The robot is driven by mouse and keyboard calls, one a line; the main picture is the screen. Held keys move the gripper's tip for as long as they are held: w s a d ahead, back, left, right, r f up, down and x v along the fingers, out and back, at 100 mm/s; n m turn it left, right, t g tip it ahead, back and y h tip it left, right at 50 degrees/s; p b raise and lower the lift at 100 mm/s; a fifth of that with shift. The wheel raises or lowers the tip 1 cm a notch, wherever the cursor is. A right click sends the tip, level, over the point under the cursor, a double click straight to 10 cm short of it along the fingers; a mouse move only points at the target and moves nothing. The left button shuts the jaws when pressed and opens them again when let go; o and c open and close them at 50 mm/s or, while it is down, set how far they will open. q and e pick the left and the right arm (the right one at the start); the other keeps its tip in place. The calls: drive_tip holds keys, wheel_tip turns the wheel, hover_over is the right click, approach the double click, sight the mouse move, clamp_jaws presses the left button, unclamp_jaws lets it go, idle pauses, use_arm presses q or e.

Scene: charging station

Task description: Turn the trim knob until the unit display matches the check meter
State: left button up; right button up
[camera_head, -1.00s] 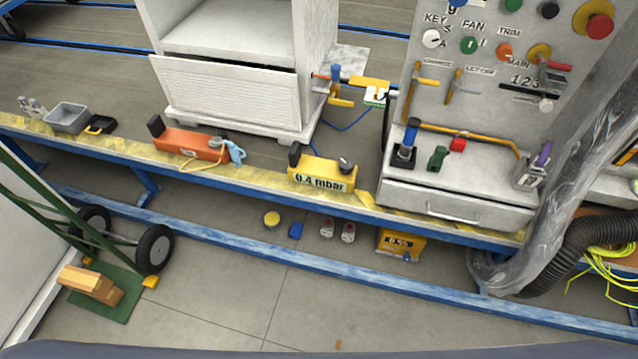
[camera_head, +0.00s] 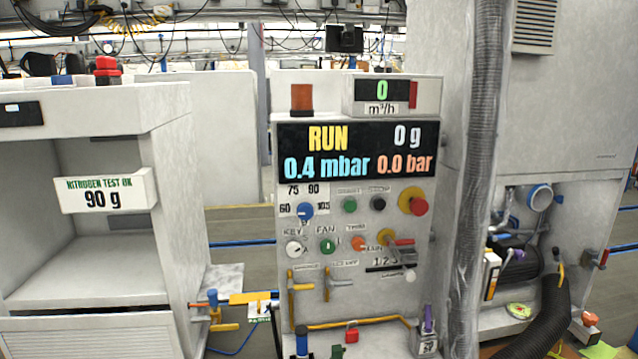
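The trim knob (camera_head: 358,243) is a small orange knob under a blurred label on the front of the grey control unit (camera_head: 290,215). The unit display (camera_head: 357,149) is a black panel above the knobs. It reads RUN, 0 g, 0.4 mbar and 0.0 bar. The yellow meter that read 0.4 mbar in the earlier view is out of this frame. Neither of my grippers shows.
Beside the trim knob are a green fan knob (camera_head: 327,247), a white key switch (camera_head: 293,248) and a red emergency button (camera_head: 418,207). A white cabinet (camera_head: 185,220) stands left. A ribbed hose (camera_head: 480,150) runs down right of the unit.

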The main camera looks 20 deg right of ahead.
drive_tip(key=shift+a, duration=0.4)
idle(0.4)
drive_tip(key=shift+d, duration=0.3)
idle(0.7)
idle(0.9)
